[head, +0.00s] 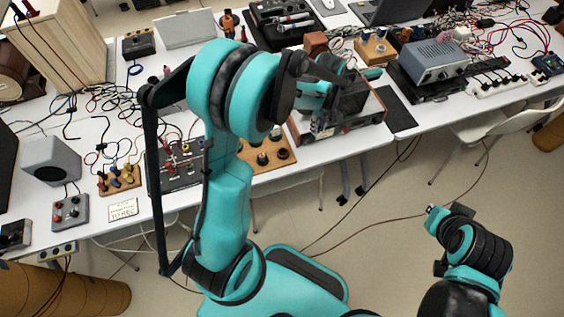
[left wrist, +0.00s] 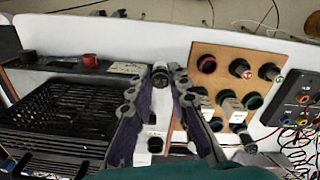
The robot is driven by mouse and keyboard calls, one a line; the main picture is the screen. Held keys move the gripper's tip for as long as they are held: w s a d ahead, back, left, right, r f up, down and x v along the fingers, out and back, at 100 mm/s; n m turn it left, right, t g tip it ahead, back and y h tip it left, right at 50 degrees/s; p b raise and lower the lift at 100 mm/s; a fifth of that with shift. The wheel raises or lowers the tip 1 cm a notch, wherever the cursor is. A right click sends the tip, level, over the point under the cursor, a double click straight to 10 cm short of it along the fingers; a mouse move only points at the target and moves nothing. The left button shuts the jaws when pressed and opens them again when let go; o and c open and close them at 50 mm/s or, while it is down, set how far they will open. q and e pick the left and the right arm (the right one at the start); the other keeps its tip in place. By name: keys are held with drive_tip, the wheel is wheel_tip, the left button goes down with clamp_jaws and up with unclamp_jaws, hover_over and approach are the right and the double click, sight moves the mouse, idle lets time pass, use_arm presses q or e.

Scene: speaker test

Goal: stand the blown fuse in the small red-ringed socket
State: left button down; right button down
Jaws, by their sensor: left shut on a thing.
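My left gripper (left wrist: 160,78) is shut on a small dark cylindrical piece (left wrist: 160,74), apparently the fuse, with its round end towards the camera. In the head view my left gripper (head: 320,120) is partly hidden by its own arm. The wooden socket board (left wrist: 226,52) lies to the right of the fingers in the left wrist view; it also shows in the head view (head: 277,159). A red-ringed socket (left wrist: 207,64) is at its upper left corner. Other sockets have dark rings; some hold pieces. I cannot tell the fuse's height above the table.
A black grilled device (left wrist: 60,105) with a red knob (left wrist: 89,60) stands left of the fingers in the left wrist view. A panel with jacks and cables (left wrist: 300,95) lies at the right. A grey speaker box (head: 50,160) stands at the table's left.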

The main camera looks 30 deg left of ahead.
use_arm(q)
drive_tip(key=s+a+f+b, duration=0.1)
drive_tip(key=s+a+f, duration=0.1)
drive_tip(key=a, duration=0.1)
drive_tip(key=s+a+f+b, duration=0.1)
drive_tip(key=s+a+f, duration=0.1)
drive_tip(key=a, duration=0.1)
drive_tip(key=s+a+f+b, duration=0.1)
drive_tip(key=s+a+f, duration=0.1)
drive_tip(key=a+f, duration=0.1)
drive_tip(key=shift+s+a+f, duration=0.1)
drive_tip(key=shift+s+a, duration=0.05)
drive_tip(key=shift+a, duration=0.05)
wheel_tip(320, 180, down, 4)
drive_tip(key=shift+f+b, duration=0.1)
drive_tip(key=shift+b, duration=1.05)
drive_tip(key=shift+f, duration=0.15)
drive_tip(key=c, duration=1.9)
unclamp_jaws()
drive_tip(key=shift+f, duration=0.1)
drive_tip(key=o, duration=0.5)
drive_tip(key=shift+c, duration=0.2)
drive_tip(key=shift+r, duration=0.2)
